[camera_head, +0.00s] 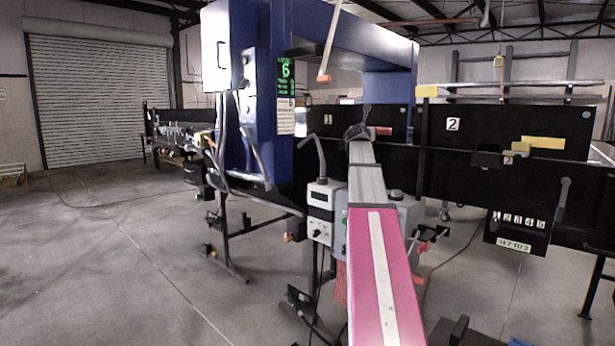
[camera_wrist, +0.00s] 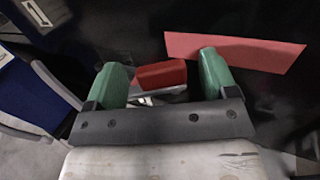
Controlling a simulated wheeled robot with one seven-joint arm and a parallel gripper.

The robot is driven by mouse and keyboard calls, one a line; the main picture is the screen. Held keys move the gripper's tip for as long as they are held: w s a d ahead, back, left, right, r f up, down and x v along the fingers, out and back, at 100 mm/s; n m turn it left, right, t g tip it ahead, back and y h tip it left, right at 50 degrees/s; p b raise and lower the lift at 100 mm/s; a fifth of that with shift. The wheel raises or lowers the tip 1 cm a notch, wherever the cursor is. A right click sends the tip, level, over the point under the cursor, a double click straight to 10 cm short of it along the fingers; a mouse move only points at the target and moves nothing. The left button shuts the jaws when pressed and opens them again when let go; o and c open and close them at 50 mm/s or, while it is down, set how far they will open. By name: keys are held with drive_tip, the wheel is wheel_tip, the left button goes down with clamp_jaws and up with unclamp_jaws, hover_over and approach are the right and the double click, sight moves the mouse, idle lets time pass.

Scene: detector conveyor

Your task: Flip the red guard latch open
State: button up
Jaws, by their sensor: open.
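In the wrist view, a red block (camera_wrist: 160,74) lies between the two green fingers of my gripper (camera_wrist: 163,66), on a small pale metal part. The fingers are spread, one on each side of the block; I cannot tell whether either touches it. A flat red plate (camera_wrist: 245,51) lies just beyond, partly covered by the right finger. The block looks like the guard latch handle. In the head view, my gripper (camera_head: 358,131) is at the black panel marked 1, with a bit of red (camera_head: 384,131) just right of it. My gripper hides the rest of the latch there.
A second black panel (camera_head: 480,127) marked 2 stands to the right, with a yellow plate (camera_head: 543,142) and small yellow block. A blue detector frame (camera_head: 285,60) rises left of my arm. A grey control box (camera_head: 320,205) hangs below. Open floor lies at left.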

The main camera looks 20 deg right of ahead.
drive_tip(key=shift+w+m+g+h, duration=0.1)
drive_tip(key=shift+m+g+h, duration=0.3)
drive_tip(key=shift+h, duration=0.1)
drive_tip(key=shift+w+m+g+h, duration=0.25)
drive_tip(key=shift+m+g+h, duration=0.7)
drive_tip(key=shift+g, duration=0.15)
drive_tip(key=shift+w+m+g+h, duration=0.2)
drive_tip(key=shift+m+g+h, duration=0.75)
drive_tip(key=shift+g, duration=0.15)
drive_tip(key=v, duration=1.1)
drive_tip(key=w+a+f+n+t+y, duration=0.2)
drive_tip(key=a+f+n+t+y, duration=0.3)
drive_tip(key=a+f+n, duration=0.3)
drive_tip(key=w+a+f+n+t+y, duration=0.3)
drive_tip(key=a+f+n, duration=0.5)
drive_tip(key=n, duration=0.6)
drive_tip(key=shift+w+f+n+t+y, duration=0.35)
drive_tip(key=shift+f+t+y, duration=0.25)
drive_tip(key=shift+t+y, duration=0.45)
